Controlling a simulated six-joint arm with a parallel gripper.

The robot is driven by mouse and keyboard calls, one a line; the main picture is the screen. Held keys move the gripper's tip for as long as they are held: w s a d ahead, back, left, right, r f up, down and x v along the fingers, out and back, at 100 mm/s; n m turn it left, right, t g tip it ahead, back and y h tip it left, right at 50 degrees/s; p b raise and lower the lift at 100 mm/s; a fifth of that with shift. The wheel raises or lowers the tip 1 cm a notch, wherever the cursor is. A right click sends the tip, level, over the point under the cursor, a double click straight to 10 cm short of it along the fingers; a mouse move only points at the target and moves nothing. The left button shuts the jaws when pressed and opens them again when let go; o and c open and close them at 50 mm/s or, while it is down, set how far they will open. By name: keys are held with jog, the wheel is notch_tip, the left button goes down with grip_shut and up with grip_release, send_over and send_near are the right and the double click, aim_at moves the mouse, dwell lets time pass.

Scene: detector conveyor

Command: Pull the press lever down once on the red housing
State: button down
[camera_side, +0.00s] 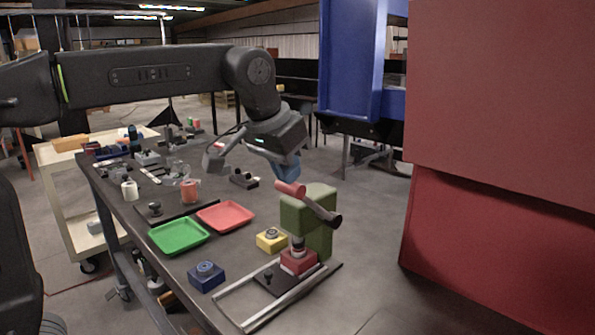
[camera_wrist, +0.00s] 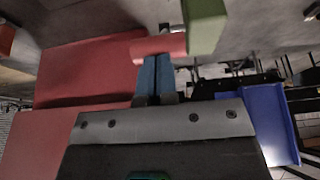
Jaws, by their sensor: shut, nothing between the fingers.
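The press is a green block column (camera_side: 318,208) at the table's near right end, with a lever on its side. The lever's red handle (camera_side: 290,188) sticks out to the left and is raised, with a dark end at the right. The red housing (camera_side: 298,261) sits on the dark base under the press ram. My gripper (camera_side: 288,177) has its blue fingers shut and empty, just above the red handle. In the wrist view the shut fingertips (camera_wrist: 157,58) meet the edge of the red handle (camera_wrist: 158,47), beside the green column (camera_wrist: 206,24). I cannot tell whether they touch.
A yellow housing (camera_side: 271,239) and a blue housing (camera_side: 207,277) stand left of the press. Metal rails (camera_side: 285,305) run along the press base. A red tray (camera_side: 225,215) and a green tray (camera_side: 178,236) lie further left. Several small parts crowd the far table.

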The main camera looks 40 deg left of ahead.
jog(key=shift+f, duration=0.15)
jog(key=shift+s+f, duration=0.65)
jog(key=shift+f, duration=0.25)
jog(key=shift+s+f, duration=0.5)
jog(key=shift+f, duration=0.35)
jog(key=shift+s, duration=0.1)
jog(key=shift+s+f, duration=0.4)
jog(key=shift+f, duration=0.45)
